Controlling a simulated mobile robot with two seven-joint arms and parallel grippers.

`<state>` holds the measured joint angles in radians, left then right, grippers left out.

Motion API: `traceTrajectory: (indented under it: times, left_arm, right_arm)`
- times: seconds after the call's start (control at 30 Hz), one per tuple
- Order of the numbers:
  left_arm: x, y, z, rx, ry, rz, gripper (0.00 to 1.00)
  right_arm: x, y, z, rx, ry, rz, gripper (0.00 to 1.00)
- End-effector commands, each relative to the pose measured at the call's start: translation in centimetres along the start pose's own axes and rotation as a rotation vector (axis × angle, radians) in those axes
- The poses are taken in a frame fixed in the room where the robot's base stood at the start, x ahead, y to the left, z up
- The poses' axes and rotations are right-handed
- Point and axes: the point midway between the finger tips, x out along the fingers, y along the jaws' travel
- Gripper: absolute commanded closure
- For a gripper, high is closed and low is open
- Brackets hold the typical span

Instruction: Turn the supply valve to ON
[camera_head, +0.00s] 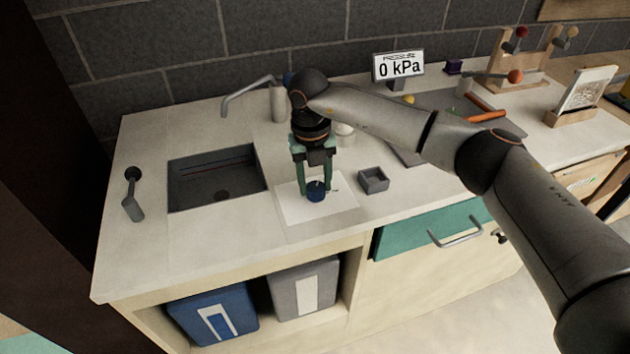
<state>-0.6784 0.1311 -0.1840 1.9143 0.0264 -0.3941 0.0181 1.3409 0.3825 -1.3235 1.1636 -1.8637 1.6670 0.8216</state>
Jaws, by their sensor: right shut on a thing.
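A small dark blue valve knob (316,191) sits on a white sheet (310,211) on the counter, right of the sink. My right gripper (315,185) reaches down from above and is shut on the blue knob, a finger on either side. Small dark marks show just right of the knob, too small to read. A display (398,66) on the counter at the back reads 0 kPa. My left gripper is not in view.
A sink (217,180) with a faucet (247,92) is to the left. A small grey open box (373,180) stands right of the sheet. A grey lever (133,196) is at far left. Several items, including an orange-handled tool (487,115), lie at the back right.

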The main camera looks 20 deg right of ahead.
Motion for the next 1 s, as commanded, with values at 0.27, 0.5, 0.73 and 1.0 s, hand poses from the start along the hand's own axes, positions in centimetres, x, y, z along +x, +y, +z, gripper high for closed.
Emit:
traceTrajectory:
  times: [0.27,0.5,0.73,1.0]
  left_arm:
    - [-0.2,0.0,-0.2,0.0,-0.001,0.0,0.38]
    - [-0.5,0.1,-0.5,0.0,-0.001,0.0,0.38]
    - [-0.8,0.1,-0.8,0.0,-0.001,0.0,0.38]
    - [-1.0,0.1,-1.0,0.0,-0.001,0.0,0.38]
  right_arm:
    - [-0.2,-0.1,0.1,0.264,0.011,-0.001,1.0]
    - [-0.2,-0.1,0.1,0.489,0.022,0.0,1.0]
    - [-0.2,-0.1,0.1,0.675,0.031,0.0,1.0]
    - [-0.2,-0.1,0.2,0.819,0.039,0.0,1.0]
